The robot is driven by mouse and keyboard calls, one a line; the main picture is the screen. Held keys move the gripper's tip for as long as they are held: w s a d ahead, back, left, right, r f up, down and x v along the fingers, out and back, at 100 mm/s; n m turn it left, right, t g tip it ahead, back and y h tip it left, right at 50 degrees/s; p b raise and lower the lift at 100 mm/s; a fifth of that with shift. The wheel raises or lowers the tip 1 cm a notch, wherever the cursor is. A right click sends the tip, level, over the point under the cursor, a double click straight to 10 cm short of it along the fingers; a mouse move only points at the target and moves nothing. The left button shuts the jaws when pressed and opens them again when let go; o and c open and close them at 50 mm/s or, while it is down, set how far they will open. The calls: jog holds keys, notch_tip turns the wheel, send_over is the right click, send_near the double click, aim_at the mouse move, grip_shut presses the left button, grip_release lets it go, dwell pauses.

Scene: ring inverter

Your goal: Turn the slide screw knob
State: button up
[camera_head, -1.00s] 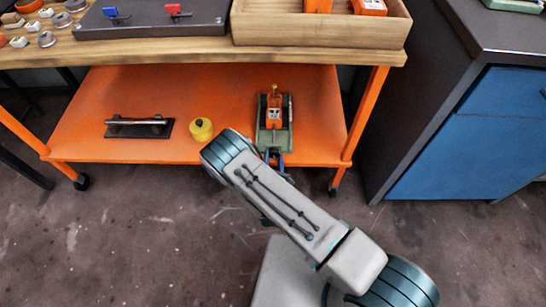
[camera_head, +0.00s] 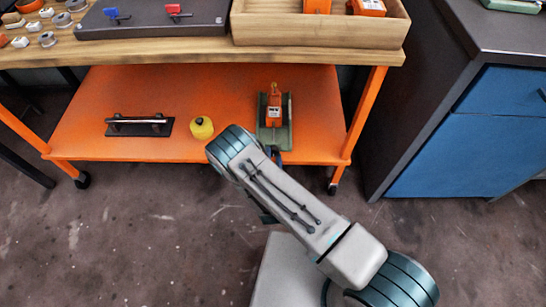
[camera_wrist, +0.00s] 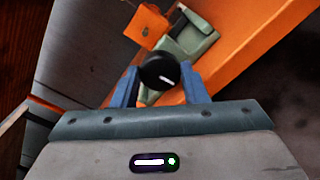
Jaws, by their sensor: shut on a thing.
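The slide unit is on the orange lower shelf, with a green base (camera_head: 287,138) and an orange block (camera_head: 274,108) on it. In the wrist view its black round knob (camera_wrist: 158,72) sits between the two blue fingers of my gripper (camera_wrist: 160,85), which is shut on it. The orange block (camera_wrist: 147,27) and green base (camera_wrist: 192,43) show just beyond the knob. In the head view my gripper (camera_head: 274,157) is at the front end of the base, partly hidden by my arm; the knob is hidden there.
A yellow round object (camera_head: 201,128) and a dark plate with a metal bar handle (camera_head: 140,126) lie on the orange shelf (camera_head: 100,95) to the left. The wooden tabletop (camera_head: 170,50) overhangs above. A blue cabinet (camera_head: 440,150) stands right. The floor in front is clear.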

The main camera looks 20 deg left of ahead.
jog(key=o, duration=0.7)
jog(key=shift+s, duration=0.15)
jog(key=p+v, duration=0.3)
jog(key=v, duration=1)
jog(key=shift+s, duration=0.35)
jog(key=shift+f, duration=0.1)
